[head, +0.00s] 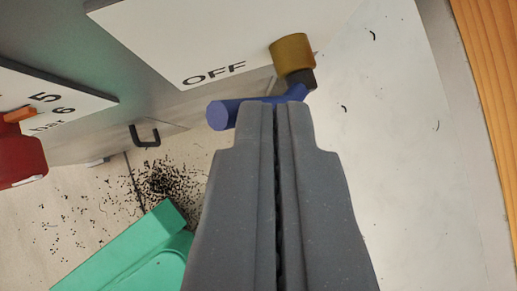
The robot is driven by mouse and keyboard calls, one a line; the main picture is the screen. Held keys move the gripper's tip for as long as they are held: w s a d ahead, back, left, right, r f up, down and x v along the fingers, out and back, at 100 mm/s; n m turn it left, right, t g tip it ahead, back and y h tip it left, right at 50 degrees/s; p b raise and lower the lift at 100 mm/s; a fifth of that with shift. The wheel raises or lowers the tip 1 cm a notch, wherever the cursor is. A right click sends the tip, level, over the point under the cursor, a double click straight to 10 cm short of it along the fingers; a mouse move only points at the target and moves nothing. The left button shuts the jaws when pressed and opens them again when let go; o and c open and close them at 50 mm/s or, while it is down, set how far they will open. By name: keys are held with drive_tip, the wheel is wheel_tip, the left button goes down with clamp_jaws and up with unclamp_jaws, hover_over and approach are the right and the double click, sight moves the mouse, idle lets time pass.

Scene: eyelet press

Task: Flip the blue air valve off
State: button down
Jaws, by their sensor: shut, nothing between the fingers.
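The blue air valve (226,113) shows in the head view as a blue lever below a brass fitting (292,55) with a dark nut. The lever points left and slightly down, under a white panel (185,35) printed "OFF". My gripper (276,106) is shut and empty. Its fingertips overlap the lever near its middle in the picture and hide part of it. I cannot tell whether they touch it.
A red part (20,155) with an orange pointer sits by a scale plate at the left. A dark handle (145,136) is on the machine's lower face. A green object (135,250) and black specks lie at lower left. The pale surface at right is mostly clear, with a wooden edge (490,60) beyond.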

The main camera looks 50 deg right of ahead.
drive_tip(key=shift+s, duration=0.2)
drive_tip(key=shift+w+d+f, duration=0.1)
idle(0.5)
drive_tip(key=shift+w+d+f+b, duration=0.1)
drive_tip(key=shift+w+d+b, duration=0.1)
drive_tip(key=shift+w, duration=0.15)
drive_tip(key=shift+w+d+f+b, duration=0.1)
drive_tip(key=shift+w+b, duration=0.1)
drive_tip(key=shift+w, duration=0.1)
drive_tip(key=shift+r, duration=0.1)
